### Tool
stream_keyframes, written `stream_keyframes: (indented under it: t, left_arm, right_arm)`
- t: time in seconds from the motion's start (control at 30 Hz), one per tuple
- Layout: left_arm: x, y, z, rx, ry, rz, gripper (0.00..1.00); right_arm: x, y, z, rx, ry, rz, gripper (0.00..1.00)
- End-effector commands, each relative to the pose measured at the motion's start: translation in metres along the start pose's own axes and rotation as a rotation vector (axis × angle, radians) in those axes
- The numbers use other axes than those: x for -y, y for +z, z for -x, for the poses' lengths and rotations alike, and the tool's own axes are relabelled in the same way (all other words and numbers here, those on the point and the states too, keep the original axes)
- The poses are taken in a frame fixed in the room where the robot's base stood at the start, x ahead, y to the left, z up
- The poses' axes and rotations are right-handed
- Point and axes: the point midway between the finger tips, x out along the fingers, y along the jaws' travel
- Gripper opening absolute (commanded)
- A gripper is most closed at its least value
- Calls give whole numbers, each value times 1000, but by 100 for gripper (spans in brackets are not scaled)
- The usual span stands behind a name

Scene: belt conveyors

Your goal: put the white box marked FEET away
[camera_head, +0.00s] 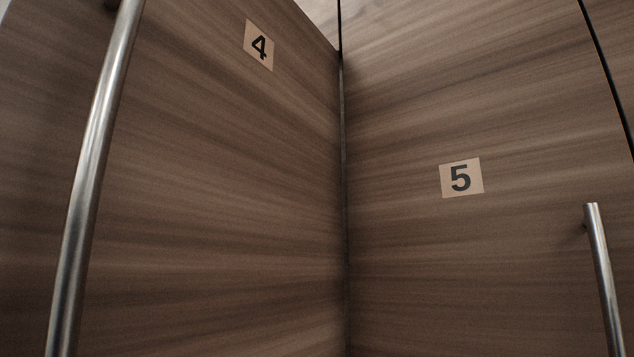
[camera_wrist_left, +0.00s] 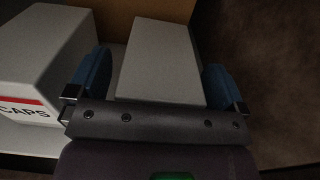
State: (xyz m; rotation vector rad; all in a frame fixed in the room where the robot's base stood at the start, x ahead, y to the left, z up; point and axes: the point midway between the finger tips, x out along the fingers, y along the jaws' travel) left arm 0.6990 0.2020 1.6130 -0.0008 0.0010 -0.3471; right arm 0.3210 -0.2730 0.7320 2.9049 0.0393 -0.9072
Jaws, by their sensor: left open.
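In the left wrist view, my left gripper (camera_wrist_left: 155,78) is open. Its two blue fingers stand on either side of a plain white box (camera_wrist_left: 160,55), with a gap at the right finger. No marking shows on this box, so I cannot tell whether it is the one marked FEET. The near end of the box is hidden behind the gripper body. The word FEET is not readable in either view. My right gripper is not in view.
A white box marked CAPS (camera_wrist_left: 40,60) with a red stripe stands left of my left gripper, on a light surface. In the head view, wooden doors marked 4 (camera_head: 220,170) and 5 (camera_head: 450,260) meet at a corner; each has an upright metal handle.

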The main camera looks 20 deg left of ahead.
Motion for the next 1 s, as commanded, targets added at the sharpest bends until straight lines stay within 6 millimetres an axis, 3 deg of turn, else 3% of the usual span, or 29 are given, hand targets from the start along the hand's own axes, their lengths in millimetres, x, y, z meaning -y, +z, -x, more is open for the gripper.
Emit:
stream_keyframes:
  t: [0.17, 0.7, 1.0]
  left_arm:
    - [-1, 4, 8, 1, 0, -1, 98]
    - [0, 3, 102, 1, 1, -2, 98]
    - [0, 3, 120, -1, 0, 0, 98]
  right_arm:
    - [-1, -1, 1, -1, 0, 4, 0]
    - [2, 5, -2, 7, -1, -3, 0]
    - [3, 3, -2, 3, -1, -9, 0]
